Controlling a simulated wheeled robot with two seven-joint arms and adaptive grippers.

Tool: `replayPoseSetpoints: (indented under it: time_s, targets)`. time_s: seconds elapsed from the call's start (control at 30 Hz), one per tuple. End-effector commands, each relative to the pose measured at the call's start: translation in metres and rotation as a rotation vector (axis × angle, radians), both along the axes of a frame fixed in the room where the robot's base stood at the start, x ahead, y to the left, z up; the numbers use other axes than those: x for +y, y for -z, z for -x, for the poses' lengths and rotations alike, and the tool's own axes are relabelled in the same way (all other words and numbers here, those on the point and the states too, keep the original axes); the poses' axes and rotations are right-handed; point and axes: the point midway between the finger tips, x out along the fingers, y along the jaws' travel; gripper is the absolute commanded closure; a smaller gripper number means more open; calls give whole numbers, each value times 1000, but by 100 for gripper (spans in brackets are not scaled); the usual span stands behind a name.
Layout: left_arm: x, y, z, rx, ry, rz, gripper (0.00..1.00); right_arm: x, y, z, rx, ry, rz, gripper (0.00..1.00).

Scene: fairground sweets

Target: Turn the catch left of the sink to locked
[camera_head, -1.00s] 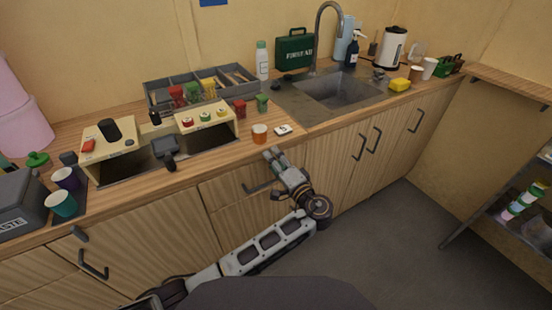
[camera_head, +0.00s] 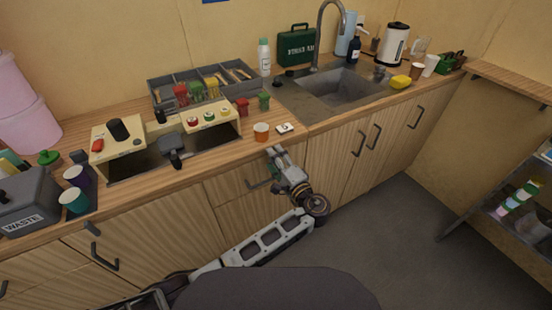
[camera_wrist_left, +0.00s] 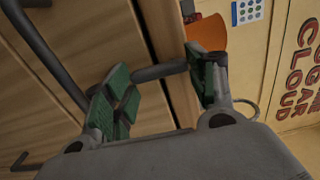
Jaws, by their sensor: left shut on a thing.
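My left gripper (camera_head: 278,155) is at the cabinet front just left of the sink (camera_head: 343,88), below the counter edge. In the left wrist view its green-padded fingers (camera_wrist_left: 162,88) are shut on a short grey bar, the catch (camera_wrist_left: 160,72), which spans between the pads. In the head view the gripper hides this catch, and I cannot read whether it stands at locked. A similar dark catch (camera_head: 92,228) sits on the cabinet further left. My right gripper is not in view.
A drawer handle (camera_head: 258,184) is close to the left of my gripper; it also shows in the left wrist view (camera_wrist_left: 45,55). The floor in front is clear.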

Motion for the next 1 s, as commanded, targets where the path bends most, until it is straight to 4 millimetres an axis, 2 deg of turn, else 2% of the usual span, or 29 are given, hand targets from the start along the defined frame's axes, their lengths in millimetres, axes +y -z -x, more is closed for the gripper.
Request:
replayPoseSetpoints:
  time_s: [0.37,0.4,0.57,1.0]
  targets:
    - [-1,3,1,7,2,-6,67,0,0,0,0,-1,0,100]
    - [-1,3,1,7,2,-6,41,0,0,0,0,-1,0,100]
    - [-1,2,1,5,2,-5,21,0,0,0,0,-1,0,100]
    - [0,-2,0,2,0,-3,21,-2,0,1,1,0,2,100]
